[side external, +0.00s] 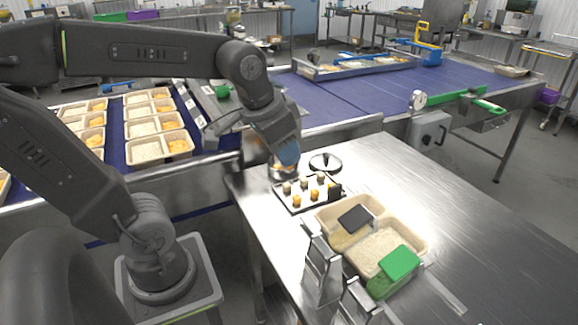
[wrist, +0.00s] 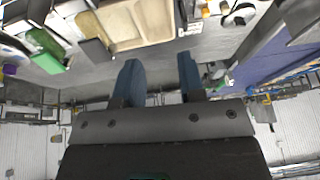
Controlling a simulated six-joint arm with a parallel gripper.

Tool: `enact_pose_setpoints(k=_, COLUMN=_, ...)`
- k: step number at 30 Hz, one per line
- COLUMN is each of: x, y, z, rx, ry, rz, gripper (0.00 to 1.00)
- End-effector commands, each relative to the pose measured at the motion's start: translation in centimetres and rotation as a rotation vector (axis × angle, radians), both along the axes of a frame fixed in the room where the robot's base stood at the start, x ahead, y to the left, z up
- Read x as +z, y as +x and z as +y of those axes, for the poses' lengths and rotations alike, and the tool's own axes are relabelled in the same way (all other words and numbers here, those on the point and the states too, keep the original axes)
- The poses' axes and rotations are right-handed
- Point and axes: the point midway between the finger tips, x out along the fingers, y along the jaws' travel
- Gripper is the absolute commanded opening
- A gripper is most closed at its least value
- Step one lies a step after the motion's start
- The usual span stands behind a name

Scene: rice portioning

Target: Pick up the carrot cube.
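Several small orange cubes, which look like carrot, sit on a small board (side external: 281,191) with duller cubes beside them; one orange cube (side external: 297,201) is at the board's near edge and another (side external: 313,195) is just right of it. My gripper (side external: 287,160) is above and behind the board, apart from the cubes. In the wrist view, my gripper's (wrist: 158,66) two blue fingers stand apart with nothing between them.
A beige two-part tray (side external: 421,239) holds rice, with a dark pad (side external: 355,219) and a green block (side external: 399,262) at it. Metal stands (side external: 322,270) are in front. A dark round lid (side external: 325,163) lies behind the board. The table's right side is clear.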

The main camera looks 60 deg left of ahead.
Motion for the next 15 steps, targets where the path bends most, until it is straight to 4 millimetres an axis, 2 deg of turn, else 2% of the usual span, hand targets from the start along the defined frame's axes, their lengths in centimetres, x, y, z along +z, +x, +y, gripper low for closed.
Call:
enact_pose_setpoints(k=1, x=0.1, y=2.0, z=1.6, rx=0.013, ry=0.009, rz=0.039, gripper=0.36)
enact_pose_setpoints(k=3, x=0.2, y=4.3, z=3.8, rx=0.016, ry=0.02, rz=0.08, gripper=0.36)
enact_pose_setpoints(k=8, x=-0.9, y=9.1, z=9.7, rx=0.02, ry=0.028, rz=0.177, gripper=0.36)
enact_pose_setpoints(k=12, x=-3.1, y=12.3, z=15.9, rx=0.02, ry=0.017, rz=0.256, gripper=0.36)
enact_pose_setpoints(k=15, x=-5.4, y=13.8, z=20.5, rx=0.017, ry=-0.001, rz=0.309, gripper=0.36)
